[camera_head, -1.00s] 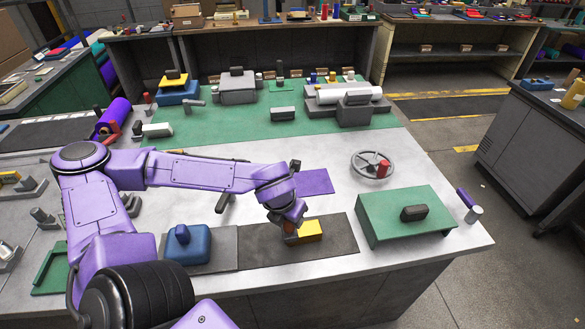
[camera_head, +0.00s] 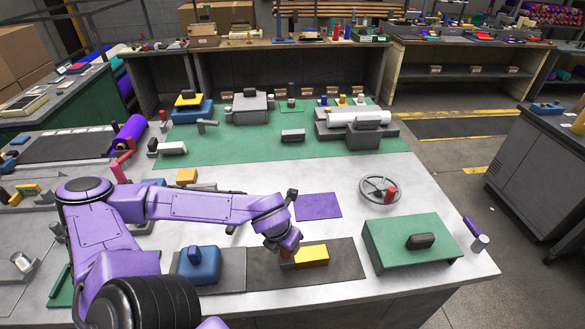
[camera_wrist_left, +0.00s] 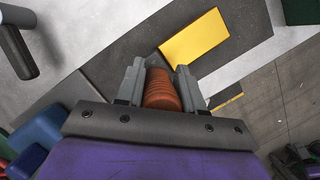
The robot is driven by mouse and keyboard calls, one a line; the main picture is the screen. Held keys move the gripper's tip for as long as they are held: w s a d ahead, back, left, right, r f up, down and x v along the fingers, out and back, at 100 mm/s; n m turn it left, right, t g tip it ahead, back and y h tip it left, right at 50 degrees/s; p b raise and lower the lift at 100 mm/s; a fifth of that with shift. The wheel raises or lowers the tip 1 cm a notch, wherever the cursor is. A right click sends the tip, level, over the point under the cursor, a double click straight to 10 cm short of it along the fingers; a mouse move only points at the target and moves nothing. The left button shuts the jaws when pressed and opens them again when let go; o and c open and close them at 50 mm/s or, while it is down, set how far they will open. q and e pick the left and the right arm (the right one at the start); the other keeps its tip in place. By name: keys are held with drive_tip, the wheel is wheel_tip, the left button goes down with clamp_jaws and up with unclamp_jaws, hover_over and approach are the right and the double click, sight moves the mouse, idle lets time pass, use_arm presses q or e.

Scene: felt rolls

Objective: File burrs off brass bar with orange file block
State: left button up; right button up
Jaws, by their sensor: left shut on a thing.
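The yellow brass bar (camera_head: 313,255) lies on a dark grey mat (camera_head: 262,280) near the table's front edge. It also shows in the wrist view (camera_wrist_left: 196,40), just beyond the fingertips. My left gripper (camera_head: 287,257) is low over the mat, just left of the bar. In the wrist view its two grey fingers (camera_wrist_left: 160,75) are shut on the ribbed orange file block (camera_wrist_left: 161,92). Whether the block touches the bar, I cannot tell. No burrs can be made out at this size. My right gripper is not in view.
A blue block with a knob (camera_head: 199,266) stands left of the mat. A green box with a black handle (camera_head: 382,262) stands to the right, with a handwheel (camera_head: 372,189) behind it. A flat purple sheet (camera_head: 318,206) lies behind the mat.

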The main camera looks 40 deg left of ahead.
use_arm(q)
drive_tip(key=shift+w, duration=0.1)
drive_tip(key=s+a, duration=0.2)
drive_tip(key=shift+s+f, duration=0.1)
drive_tip(key=shift+s, duration=0.2)
idle(0.4)
